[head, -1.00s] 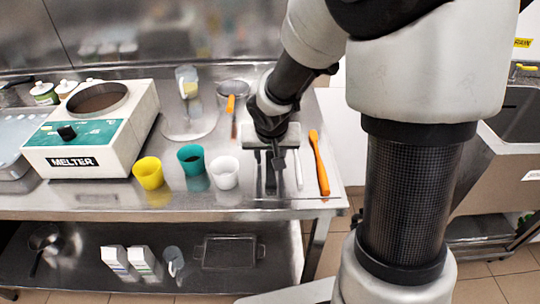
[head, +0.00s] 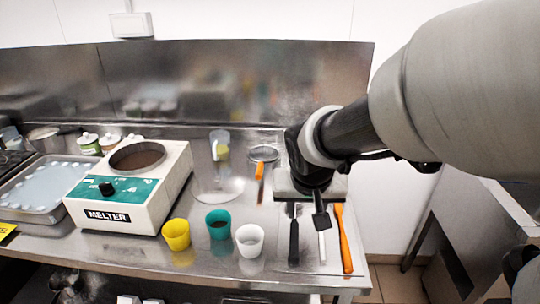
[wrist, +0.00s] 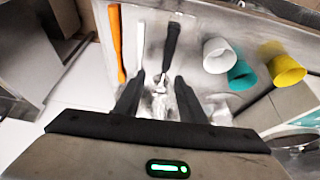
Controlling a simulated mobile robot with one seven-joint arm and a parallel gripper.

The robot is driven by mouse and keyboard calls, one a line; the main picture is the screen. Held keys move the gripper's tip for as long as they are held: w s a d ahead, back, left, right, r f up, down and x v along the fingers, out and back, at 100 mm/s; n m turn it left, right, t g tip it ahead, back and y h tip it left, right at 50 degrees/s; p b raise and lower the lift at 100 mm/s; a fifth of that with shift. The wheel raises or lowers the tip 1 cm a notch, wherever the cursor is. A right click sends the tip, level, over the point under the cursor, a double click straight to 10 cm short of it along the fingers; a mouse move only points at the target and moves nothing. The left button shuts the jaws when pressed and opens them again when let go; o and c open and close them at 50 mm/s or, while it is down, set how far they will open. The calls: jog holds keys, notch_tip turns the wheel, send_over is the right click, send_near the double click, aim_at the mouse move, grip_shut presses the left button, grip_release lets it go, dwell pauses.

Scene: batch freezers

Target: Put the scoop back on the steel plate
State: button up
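A black-handled tool, which looks like the scoop (head: 293,243), lies at the right end of the steel bench. Its handle also shows in the wrist view (wrist: 172,42); its metal end runs toward my fingers and is partly unclear. A flat steel plate (head: 308,258) seems to lie beneath it and the neighbouring tools. My gripper (wrist: 158,82) is open, pointing down over the back of these tools, with shiny metal between its spread fingers. I cannot tell whether the fingers touch anything.
A white-handled tool (head: 321,245) and an orange spatula (head: 344,240) lie to the right. White (head: 249,240), green (head: 218,224) and yellow (head: 176,235) cups stand left. A sieve (head: 263,154) lies behind, and a melter (head: 130,190) stands farther left.

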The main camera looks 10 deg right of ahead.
jog(key=s+r+n, duration=0.1)
jog(key=s+r, duration=0.3)
jog(key=s, duration=0.3)
jog(key=s+r+n+y, duration=0.1)
jog(key=s+r, duration=0.3)
jog(key=s, duration=0.3)
jog(key=shift+s+d+t, duration=0.15)
jog(key=shift+d+t, duration=0.1)
jog(key=shift+t, duration=0.05)
jog(key=shift+r, duration=0.1)
